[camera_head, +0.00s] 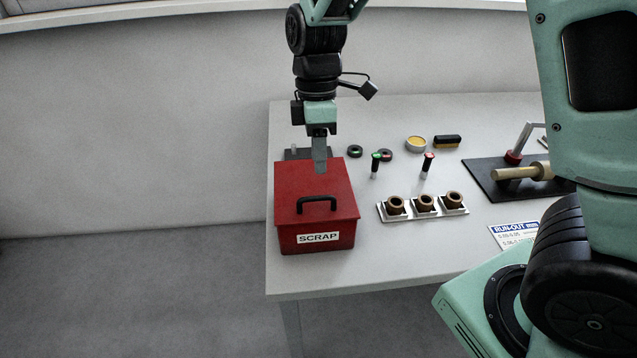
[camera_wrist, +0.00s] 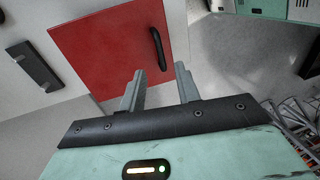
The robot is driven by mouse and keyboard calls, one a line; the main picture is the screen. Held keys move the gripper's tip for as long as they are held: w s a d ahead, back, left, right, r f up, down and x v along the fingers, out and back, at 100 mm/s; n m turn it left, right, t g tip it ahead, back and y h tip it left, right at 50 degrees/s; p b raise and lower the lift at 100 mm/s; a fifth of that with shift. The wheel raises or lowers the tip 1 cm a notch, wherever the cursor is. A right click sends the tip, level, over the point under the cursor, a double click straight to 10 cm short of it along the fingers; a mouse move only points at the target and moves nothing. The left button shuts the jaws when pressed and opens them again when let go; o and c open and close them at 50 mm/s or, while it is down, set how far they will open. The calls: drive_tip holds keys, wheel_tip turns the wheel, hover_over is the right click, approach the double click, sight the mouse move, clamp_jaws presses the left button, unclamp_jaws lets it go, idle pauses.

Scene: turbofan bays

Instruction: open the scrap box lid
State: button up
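The red scrap box (camera_head: 289,240) stands at the front left of the table with a SCRAP label on its front. Its red lid (camera_head: 290,181) is shut and also shows in the wrist view (camera_wrist: 105,50). The black lid handle (camera_head: 317,200) lies near the front edge and is seen in the wrist view (camera_wrist: 157,48). My gripper (camera_head: 320,169) is over the rear part of the lid, behind the handle, pointing down. In the wrist view its two fingers (camera_wrist: 159,70) stand apart with nothing between them. Whether a fingertip touches the lid I cannot tell.
A dark block (camera_head: 297,154) lies behind the box. Floor left of the table is clear.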

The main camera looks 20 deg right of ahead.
drive_tip(key=f, duration=0.3)
drive_tip(key=s+f, duration=0.1)
drive_tip(key=f, duration=0.3)
drive_tip(key=shift+s+a+f+p, duration=0.15)
drive_tip(key=shift+s+p, duration=0.05)
drive_tip(key=shift+p, duration=0.2)
clamp_jaws()
